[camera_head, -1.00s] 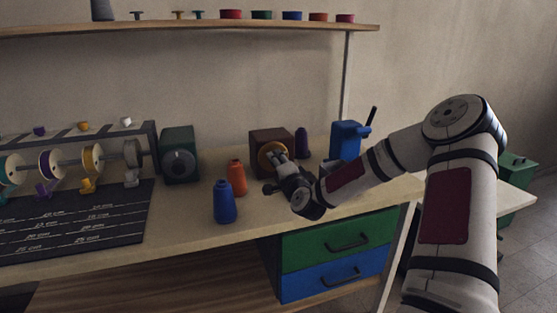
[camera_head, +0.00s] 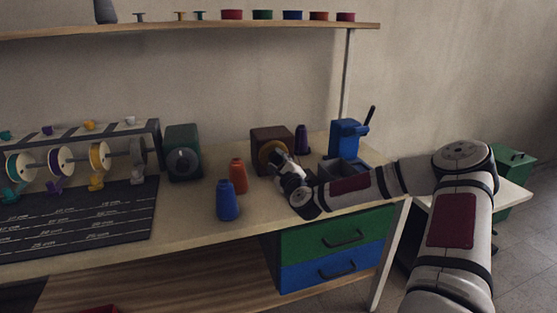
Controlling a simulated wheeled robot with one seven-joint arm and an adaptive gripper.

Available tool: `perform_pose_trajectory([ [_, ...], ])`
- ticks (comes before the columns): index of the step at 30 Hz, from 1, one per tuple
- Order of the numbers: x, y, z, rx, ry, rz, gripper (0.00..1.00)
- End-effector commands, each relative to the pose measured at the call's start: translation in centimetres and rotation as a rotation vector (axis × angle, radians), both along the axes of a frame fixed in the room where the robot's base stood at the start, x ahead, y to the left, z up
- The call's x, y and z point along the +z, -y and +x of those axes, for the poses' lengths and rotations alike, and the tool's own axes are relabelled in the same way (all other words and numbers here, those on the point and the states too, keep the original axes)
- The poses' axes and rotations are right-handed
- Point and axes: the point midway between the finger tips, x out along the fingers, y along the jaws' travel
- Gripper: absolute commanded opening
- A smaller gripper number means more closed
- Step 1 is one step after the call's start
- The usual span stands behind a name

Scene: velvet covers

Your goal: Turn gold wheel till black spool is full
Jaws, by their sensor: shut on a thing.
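The gold wheel (camera_head: 264,152) is on the front of a dark brown box (camera_head: 271,133) at the back of the table. My gripper (camera_head: 277,158) is at the wheel's right edge and shut on it; the fingers cover part of the wheel. I cannot single out the black spool with certainty. A green box (camera_head: 183,140) with a dark round part (camera_head: 184,162) on its front stands to the left of the brown box.
Blue (camera_head: 228,200) and orange (camera_head: 238,176) thread cones stand left of my gripper; a purple cone (camera_head: 302,139) stands behind. A blue device (camera_head: 345,138) with a lever and a dark tray (camera_head: 345,170) are to the right. A ribbon rack (camera_head: 80,158) is at left.

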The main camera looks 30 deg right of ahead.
Motion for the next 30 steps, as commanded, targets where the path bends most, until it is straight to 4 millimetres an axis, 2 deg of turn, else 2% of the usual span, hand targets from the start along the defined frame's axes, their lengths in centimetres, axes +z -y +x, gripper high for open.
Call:
perform_pose_trajectory([
  [15,-0.06,0.02,-0.04,0.000,0.118,0.415,0.08],
  [30,-0.05,0.04,-0.02,-0.001,0.161,0.561,0.08],
])
